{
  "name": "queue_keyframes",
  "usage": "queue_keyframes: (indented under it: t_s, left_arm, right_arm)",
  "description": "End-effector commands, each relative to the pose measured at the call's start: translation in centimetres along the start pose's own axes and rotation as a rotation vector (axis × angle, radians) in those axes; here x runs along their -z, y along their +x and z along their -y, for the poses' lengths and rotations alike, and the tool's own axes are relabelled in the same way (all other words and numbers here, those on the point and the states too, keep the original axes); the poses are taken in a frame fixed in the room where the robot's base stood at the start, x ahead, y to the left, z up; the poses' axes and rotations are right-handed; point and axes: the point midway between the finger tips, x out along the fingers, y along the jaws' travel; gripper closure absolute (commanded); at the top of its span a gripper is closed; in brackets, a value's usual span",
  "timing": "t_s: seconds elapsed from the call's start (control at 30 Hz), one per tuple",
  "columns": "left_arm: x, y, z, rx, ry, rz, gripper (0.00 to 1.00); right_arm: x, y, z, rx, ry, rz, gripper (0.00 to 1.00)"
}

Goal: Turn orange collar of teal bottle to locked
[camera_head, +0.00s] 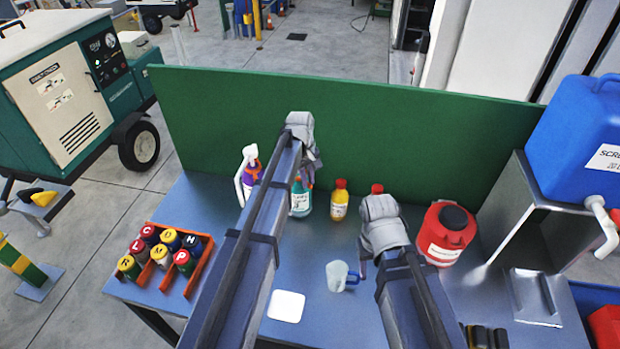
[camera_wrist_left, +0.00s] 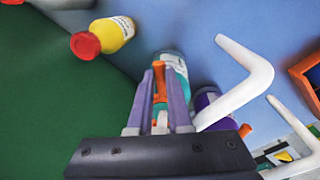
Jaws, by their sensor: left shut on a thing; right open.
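The teal bottle (camera_head: 300,203) stands on the blue bench near the green back panel, with a white label facing out. In the left wrist view it shows just past my fingertips (camera_wrist_left: 180,68). My left gripper (camera_head: 309,178) is over its top, and in the left wrist view its two fingers (camera_wrist_left: 159,82) are shut on the orange collar (camera_wrist_left: 160,76). The collar's turn position and any lock mark cannot be made out. My right gripper (camera_head: 363,268) is open and empty above the bench beside a clear mug, its fingers mostly hidden by my arm.
A white-headed spray bottle (camera_head: 247,175) stands close left of the teal bottle. A yellow bottle with a red cap (camera_head: 340,204) stands to its right. The mug (camera_head: 337,277), a red canister (camera_head: 446,236) and an orange rack (camera_head: 192,282) of lettered cans are also on the bench.

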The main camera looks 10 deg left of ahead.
Motion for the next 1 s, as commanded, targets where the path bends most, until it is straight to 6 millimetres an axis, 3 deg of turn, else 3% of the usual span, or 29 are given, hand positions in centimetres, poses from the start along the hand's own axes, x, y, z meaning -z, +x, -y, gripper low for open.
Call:
queue_keyframes:
  t_s: [0.63, 0.67, 0.7, 0.9, 1.0]
  left_arm:
    - [0.01, -0.03, 0.35, 0.0, 0.054, 0.007, 1.0]
    - [0.01, -0.03, 0.35, 0.0, 0.054, 0.007, 0.82]
    - [0.01, -0.03, 0.35, 0.0, 0.054, 0.007, 0.77]
    - [0.02, -0.03, 0.34, 0.0, 0.054, 0.006, 0.55]
    - [0.03, -0.03, 0.36, 0.0, 0.054, 0.006, 0.53]
  right_arm:
    - [0.0, 0.0, 0.0, 0.0, 0.0, 0.0, 0.5]
    - [0.0, 0.0, 0.0, 0.0, 0.0, 0.0, 0.5]
    - [0.0, 0.0, 0.0, 0.0, 0.0, 0.0, 0.5]
    - [0.0, 0.0, 0.0, 0.0, 0.0, 0.0, 0.5]
    - [0.0, 0.0, 0.0, 0.0, 0.0, 0.0, 0.5]
